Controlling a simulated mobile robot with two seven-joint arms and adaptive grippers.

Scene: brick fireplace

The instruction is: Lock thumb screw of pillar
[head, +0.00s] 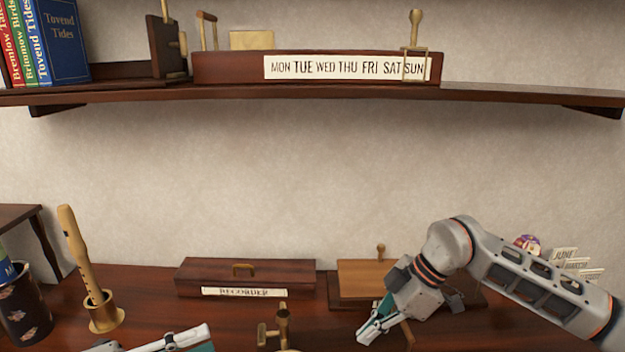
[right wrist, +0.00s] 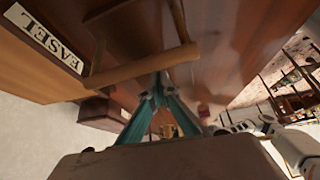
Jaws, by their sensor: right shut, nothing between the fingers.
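A brass upright post (head: 282,322) with a knob (head: 262,334) on its left side stands on the desk at the bottom of the head view. It may be the pillar with its thumb screw, but its lower part is cut off. My right gripper (head: 368,333) is right of this post, shut and empty, pointing down-left. In the right wrist view its teal fingers (right wrist: 158,88) meet at the tips, close to a wooden bar (right wrist: 145,66); I cannot tell whether they touch. My left gripper (head: 172,343) shows only partly at the bottom edge; its fingertips are not clear.
A wooden board (head: 370,275) lies behind my right gripper. An EASEL label (right wrist: 45,38) shows in the right wrist view. A RECORDER box (head: 245,275) lies at the back, and a recorder (head: 75,245) stands in a brass holder (head: 105,316) at left. A shelf (head: 300,95) hangs above.

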